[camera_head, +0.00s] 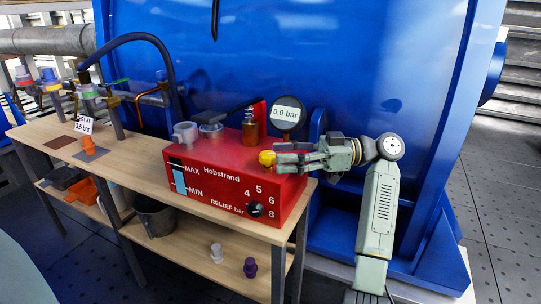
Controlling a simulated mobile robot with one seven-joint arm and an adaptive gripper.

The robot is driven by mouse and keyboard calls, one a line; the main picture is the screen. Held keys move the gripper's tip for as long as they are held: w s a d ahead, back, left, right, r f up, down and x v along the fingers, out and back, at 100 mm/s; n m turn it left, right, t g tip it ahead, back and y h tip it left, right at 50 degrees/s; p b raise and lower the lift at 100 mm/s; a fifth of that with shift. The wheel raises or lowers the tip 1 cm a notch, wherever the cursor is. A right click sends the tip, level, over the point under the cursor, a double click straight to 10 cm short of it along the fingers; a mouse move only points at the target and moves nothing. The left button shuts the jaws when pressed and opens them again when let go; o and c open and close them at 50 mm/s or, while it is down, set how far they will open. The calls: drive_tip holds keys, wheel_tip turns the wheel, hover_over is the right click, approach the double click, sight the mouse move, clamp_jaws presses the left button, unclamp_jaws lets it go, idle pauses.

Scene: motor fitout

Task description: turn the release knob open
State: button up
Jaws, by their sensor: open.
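A round yellow knob (266,158) sits at the top front edge of the red Hobstrand unit (215,185). It looks like the release knob, though no label on it is legible. My gripper (279,157) comes in from the right, its fingers at the yellow knob's right side, partly hiding it. The jaws are open; whether they touch the knob or reach around it, I cannot tell. A black dial (255,210) marked RELIEF bar is on the unit's front face. A round gauge (287,112) behind the gripper reads 0.0 bar.
The unit stands at the right end of a wooden bench (135,155). A large blue casing (330,60) rises behind.

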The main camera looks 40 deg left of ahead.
drive_tip(key=v, duration=0.8)
drive_tip(key=shift+s, duration=0.15)
